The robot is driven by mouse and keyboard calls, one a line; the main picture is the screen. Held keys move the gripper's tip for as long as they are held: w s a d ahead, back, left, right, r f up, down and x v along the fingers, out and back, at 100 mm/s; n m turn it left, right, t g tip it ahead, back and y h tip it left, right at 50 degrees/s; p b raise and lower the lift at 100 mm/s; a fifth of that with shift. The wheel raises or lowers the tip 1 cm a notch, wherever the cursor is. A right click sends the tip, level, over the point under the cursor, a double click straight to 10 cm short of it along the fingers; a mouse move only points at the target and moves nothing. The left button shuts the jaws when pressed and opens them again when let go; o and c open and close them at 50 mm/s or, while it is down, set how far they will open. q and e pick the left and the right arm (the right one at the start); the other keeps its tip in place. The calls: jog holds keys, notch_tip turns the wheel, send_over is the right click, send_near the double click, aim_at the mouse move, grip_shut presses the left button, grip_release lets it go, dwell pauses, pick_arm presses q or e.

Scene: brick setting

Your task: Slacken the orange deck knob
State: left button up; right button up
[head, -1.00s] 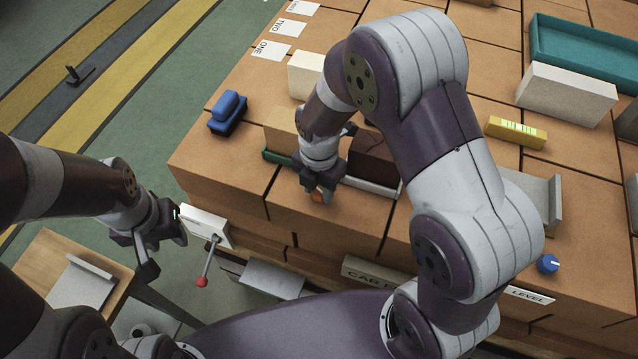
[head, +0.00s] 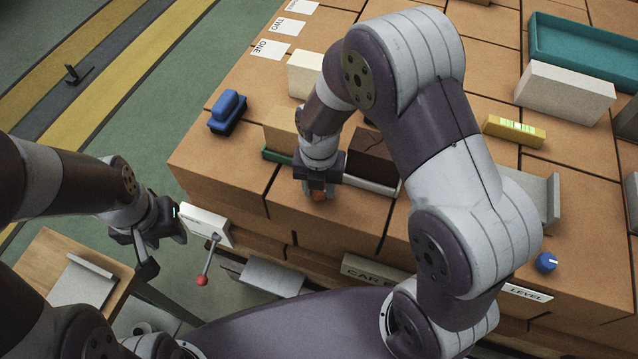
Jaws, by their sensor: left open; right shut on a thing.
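The orange deck knob (head: 319,196) sits on the brick-coloured deck (head: 345,217), mostly hidden by my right gripper. My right gripper (head: 318,190) points down from above and is shut on the knob. Only a small orange patch shows between its fingers. My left gripper (head: 154,246) is open and empty, off the deck's left side, near a white plate with a red-tipped lever.
The red-ball lever (head: 203,280) hangs from the white plate (head: 207,225). A dark brown block (head: 373,160) and a tan block (head: 281,129) stand close behind my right gripper. A blue knob (head: 545,262) sits at the right front. A blue object (head: 228,112) lies at the left.

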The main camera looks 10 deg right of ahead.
jog(key=o, duration=1.1)
jog(key=shift+c, duration=0.2)
notch_tip(320, 180, up, 13)
jog(key=b, duration=0.2)
jog(key=shift+b, duration=0.4)
jog(key=shift+f, duration=0.15)
